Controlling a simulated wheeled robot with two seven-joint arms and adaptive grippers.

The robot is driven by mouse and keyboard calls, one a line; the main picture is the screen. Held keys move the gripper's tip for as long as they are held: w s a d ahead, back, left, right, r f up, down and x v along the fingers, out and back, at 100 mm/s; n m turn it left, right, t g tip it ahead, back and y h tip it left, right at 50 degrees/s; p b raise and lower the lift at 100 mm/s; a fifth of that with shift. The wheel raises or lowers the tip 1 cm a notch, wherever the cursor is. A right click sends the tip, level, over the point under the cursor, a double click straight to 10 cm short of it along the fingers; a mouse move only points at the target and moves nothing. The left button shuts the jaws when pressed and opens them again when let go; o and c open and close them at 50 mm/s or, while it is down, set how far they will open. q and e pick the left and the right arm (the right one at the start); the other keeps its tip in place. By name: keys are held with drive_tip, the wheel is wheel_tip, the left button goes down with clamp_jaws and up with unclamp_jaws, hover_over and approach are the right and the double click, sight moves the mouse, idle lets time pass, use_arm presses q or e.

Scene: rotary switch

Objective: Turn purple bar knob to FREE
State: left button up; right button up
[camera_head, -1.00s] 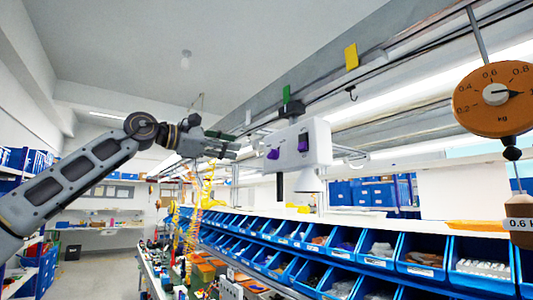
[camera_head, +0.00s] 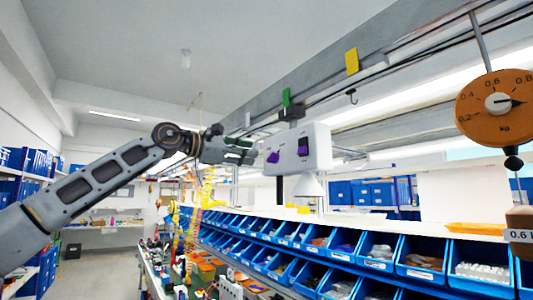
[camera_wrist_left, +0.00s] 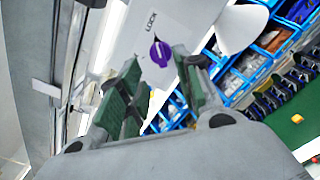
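A white box (camera_head: 318,148) hangs below the ceiling rail. It has a purple bar knob (camera_head: 272,157) on its left face and another purple knob (camera_head: 303,146) on a dark plate on its front face. My left gripper (camera_head: 256,151) is at the left face, close beside the first knob. In the left wrist view my left gripper (camera_wrist_left: 159,62) is open, its green-padded fingers apart, with a purple knob (camera_wrist_left: 161,54) appearing between the tips. "LOCK" is printed above that knob; no FREE label is readable. Contact cannot be told. My right gripper is out of view.
Shelves of blue bins (camera_head: 373,250) run below and to the right. An orange dial scale (camera_head: 497,105) hangs at the right.

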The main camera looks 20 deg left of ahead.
sight(270, 156)
use_arm(q)
drive_tip(key=p+x, duration=0.2)
drive_tip(key=x, duration=0.4)
drive_tip(key=shift+r, duration=0.1)
drive_tip(key=shift+p+x, duration=0.4)
drive_tip(key=shift+x, duration=0.55)
clamp_jaws()
